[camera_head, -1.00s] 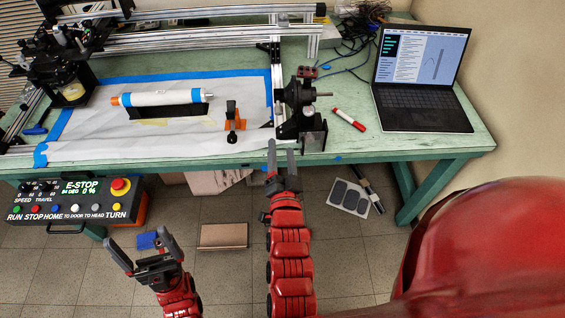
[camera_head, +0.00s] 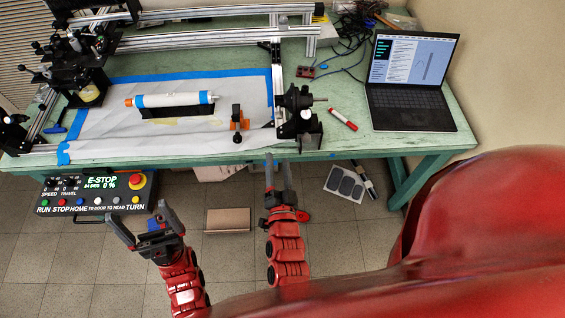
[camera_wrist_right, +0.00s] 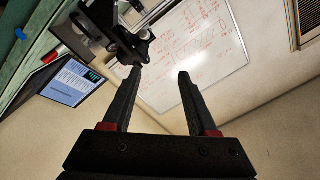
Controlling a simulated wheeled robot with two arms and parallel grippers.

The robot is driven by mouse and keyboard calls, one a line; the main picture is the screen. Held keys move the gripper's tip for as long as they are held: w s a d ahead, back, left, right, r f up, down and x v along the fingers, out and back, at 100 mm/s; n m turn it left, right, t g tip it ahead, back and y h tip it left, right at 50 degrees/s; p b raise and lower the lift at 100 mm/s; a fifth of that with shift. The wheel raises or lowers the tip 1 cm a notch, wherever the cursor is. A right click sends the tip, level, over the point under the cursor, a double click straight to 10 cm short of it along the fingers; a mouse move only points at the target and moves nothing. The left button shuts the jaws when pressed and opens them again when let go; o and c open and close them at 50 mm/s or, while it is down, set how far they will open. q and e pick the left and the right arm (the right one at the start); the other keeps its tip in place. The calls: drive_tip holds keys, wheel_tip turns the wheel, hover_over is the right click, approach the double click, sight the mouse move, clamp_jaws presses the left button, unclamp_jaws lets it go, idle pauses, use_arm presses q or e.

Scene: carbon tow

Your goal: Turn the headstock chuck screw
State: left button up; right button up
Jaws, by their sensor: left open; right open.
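The black headstock (camera_head: 298,102) with its chuck stands at the right end of the winding rig, near the table's front edge. A short spindle points right from it. I cannot make out the chuck screw itself. My right gripper (camera_head: 277,163) is open and empty, just in front of the table edge and below the headstock. In the right wrist view, the open right gripper (camera_wrist_right: 160,75) has the dark headstock parts (camera_wrist_right: 115,35) beyond its left finger, apart from it. My left gripper (camera_head: 137,212) is open and empty, low in front of the control panel.
The control panel (camera_head: 95,194) with a red E-stop button is at the left. A mandrel (camera_head: 178,99) with a white tube lies on the sheet. A red marker (camera_head: 342,119) and a laptop (camera_head: 410,105) are right of the headstock. A whiteboard (camera_wrist_right: 195,55) hangs on the wall.

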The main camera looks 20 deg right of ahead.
drive_tip(key=shift+s+d+f+g+p, duration=0.3)
drive_tip(key=shift+d+f+p, duration=0.2)
drive_tip(key=shift+f+p, duration=0.35)
drive_tip(key=shift+r, duration=0.15)
